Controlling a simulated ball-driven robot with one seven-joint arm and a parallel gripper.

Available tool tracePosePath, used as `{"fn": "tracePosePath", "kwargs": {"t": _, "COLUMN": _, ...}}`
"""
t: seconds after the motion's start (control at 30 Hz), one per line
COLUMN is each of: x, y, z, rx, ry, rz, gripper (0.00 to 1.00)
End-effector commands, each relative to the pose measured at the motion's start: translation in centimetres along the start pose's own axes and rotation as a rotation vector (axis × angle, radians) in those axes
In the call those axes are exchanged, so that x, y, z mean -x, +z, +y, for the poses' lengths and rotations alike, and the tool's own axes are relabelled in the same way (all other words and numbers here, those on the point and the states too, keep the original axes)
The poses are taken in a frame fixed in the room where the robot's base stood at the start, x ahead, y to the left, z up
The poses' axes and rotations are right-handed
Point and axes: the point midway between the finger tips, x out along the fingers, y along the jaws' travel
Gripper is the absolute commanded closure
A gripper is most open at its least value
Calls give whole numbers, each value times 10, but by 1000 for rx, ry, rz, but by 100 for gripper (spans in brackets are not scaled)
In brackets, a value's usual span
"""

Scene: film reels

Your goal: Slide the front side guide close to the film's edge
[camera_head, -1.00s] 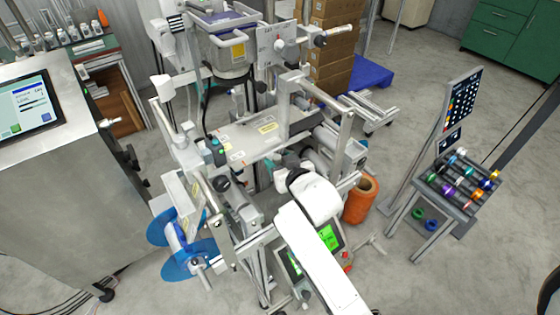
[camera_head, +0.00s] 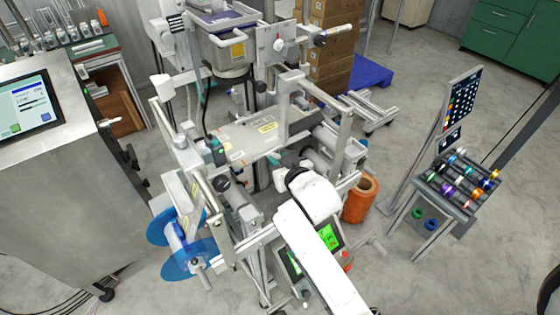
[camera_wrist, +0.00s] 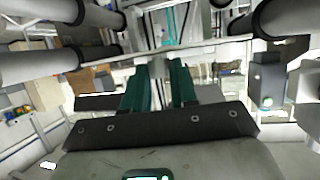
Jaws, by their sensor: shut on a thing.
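My gripper (camera_wrist: 157,82) shows in the wrist view as two dark green fingers. They are shut on a small grey piece (camera_wrist: 156,68), which appears to be the front side guide, though its shape is mostly hidden between the fingertips. Beyond it, a pale band with teal lines (camera_wrist: 170,22), possibly the film, runs between dark-ended rollers. The gap between guide and film edge cannot be judged. In the head view my white arm (camera_head: 318,250) reaches into the machine's front, and the fingers and guide are hidden there.
Rollers (camera_wrist: 60,65) and a metal frame crowd both sides of my gripper. A blue film reel (camera_head: 188,268) hangs at the machine's lower left. An orange roll (camera_head: 360,200) and a green-lit screen (camera_head: 328,237) are close to my arm. A rack of colored spools (camera_head: 460,180) stands right.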

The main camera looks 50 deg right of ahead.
Motion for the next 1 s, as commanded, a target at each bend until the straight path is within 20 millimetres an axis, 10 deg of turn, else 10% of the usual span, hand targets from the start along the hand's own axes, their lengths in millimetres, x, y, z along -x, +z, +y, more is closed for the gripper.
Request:
{"fn": "tracePosePath", "kwargs": {"t": 0.7, "x": -15, "y": -6, "z": -3, "rx": 1, "ry": 0, "rz": 0, "gripper": 100}}
{"fn": "tracePosePath", "kwargs": {"t": 0.73, "x": -15, "y": -6, "z": -3, "rx": 1, "ry": 0, "rz": 0, "gripper": 70}}
{"fn": "tracePosePath", "kwargs": {"t": 1.0, "x": -14, "y": -6, "z": -3, "rx": 0, "ry": 0, "rz": 0, "gripper": 47}}
